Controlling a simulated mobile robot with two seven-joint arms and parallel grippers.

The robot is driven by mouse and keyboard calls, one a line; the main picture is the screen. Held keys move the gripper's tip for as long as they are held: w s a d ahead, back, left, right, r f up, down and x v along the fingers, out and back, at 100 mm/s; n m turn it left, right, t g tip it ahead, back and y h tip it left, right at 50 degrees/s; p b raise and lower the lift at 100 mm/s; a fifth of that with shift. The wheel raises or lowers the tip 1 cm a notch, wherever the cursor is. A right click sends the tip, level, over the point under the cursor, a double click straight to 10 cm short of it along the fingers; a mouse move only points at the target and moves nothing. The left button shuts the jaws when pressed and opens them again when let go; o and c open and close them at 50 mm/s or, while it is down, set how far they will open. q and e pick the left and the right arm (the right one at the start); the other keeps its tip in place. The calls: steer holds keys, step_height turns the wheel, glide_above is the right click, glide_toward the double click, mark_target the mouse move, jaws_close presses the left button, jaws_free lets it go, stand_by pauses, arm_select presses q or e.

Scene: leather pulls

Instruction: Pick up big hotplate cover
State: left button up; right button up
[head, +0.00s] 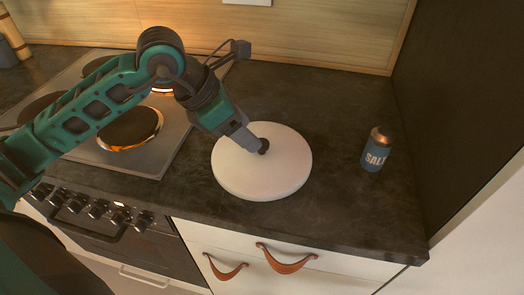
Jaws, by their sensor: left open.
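The big hotplate cover (270,178) is a round white disc with a small dark knob (264,147) near its middle. It lies flat on the dark worktop, right of the hob. My left gripper (260,146) reaches in from the upper left, with its fingertips at the knob. The jaws are open; whether they touch the knob I cannot tell. Part of the cover's upper left is hidden behind the gripper. My right gripper is not in view.
The hob (152,160) with several plates is at left, one glowing orange at its rim (130,146). A blue salt shaker (375,155) stands right of the cover. A dark side wall (455,95) bounds the right. Drawers with leather pulls (287,262) are below the counter's front edge.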

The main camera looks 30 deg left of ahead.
mark_target(262, 151)
arm_select(q)
steer(key=shift+x, duration=2.7)
steer(key=shift+w+a, duration=0.1)
steer(key=shift+w, duration=0.05)
steer(key=shift+c, duration=0.3)
jaws_close()
